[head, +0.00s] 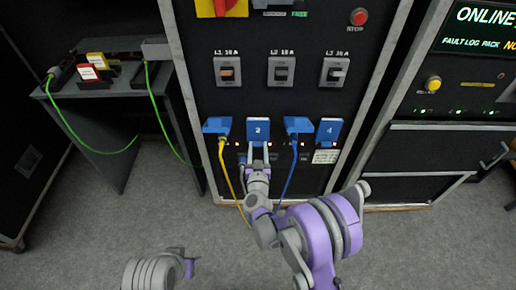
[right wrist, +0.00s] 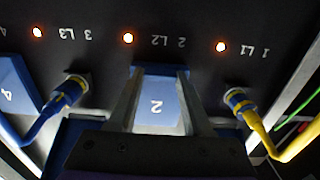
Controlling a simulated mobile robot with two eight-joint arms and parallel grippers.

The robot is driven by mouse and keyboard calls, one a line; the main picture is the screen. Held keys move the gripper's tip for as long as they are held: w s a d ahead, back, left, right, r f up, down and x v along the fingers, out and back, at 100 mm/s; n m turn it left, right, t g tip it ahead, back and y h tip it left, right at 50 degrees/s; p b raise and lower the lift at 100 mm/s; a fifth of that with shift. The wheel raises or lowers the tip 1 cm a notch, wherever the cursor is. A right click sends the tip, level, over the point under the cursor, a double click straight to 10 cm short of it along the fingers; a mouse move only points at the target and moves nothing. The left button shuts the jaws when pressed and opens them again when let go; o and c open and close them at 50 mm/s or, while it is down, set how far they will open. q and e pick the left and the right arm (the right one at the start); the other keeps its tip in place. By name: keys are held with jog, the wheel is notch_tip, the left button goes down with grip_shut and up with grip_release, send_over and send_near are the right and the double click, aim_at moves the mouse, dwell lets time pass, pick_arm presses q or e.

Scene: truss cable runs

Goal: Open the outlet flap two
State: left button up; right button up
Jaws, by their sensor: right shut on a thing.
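Outlet flap two (head: 258,131) is a blue cover marked 2 in the row of outlets on the dark cabinet. It looks down over its outlet, with its numbered face showing. My right gripper (head: 258,152) reaches up to it from below. In the right wrist view, which is upside down, flap two (right wrist: 157,108) sits between the two fingers of my right gripper (right wrist: 160,72), which are shut on its sides. The outlet behind the flap is hidden.
A yellow-cable plug (right wrist: 240,104) sits in outlet one and a blue-cable plug (right wrist: 70,90) in outlet three, close on either side. Blue flap four (head: 329,131) is at the right. Breaker switches (head: 281,71) are above. A side table (head: 110,92) with green cables stands left.

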grip_shut()
dwell(0.9)
